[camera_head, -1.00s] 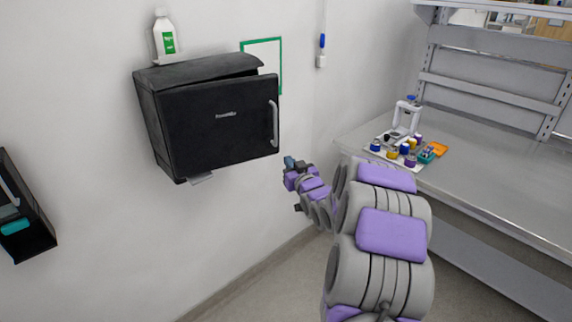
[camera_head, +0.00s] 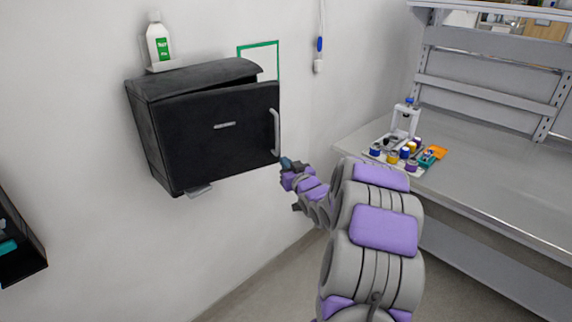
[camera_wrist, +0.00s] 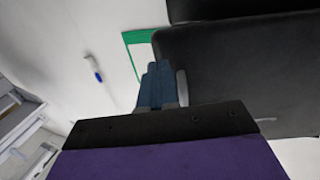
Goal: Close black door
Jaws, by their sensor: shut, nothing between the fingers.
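The black door (camera_head: 215,140) is the front of a black wall-mounted box (camera_head: 190,75). Its upper edge stands slightly away from the box top, so it looks a little ajar. A grey vertical handle (camera_head: 276,132) is on its right side. My gripper (camera_head: 287,163) is by the door's lower right corner, just below the handle; I cannot tell whether it touches. In the wrist view the blue fingertips (camera_wrist: 157,85) are together and empty. The door (camera_wrist: 240,75) fills the right there, with part of the handle (camera_wrist: 182,87) beside the fingers.
A white bottle (camera_head: 158,42) stands above the box. A green-framed sheet (camera_head: 266,56) hangs behind it. A grey workbench (camera_head: 480,170) with a tray of small coloured jars (camera_head: 405,155) is at right. Another black wall box (camera_head: 20,245) is at lower left.

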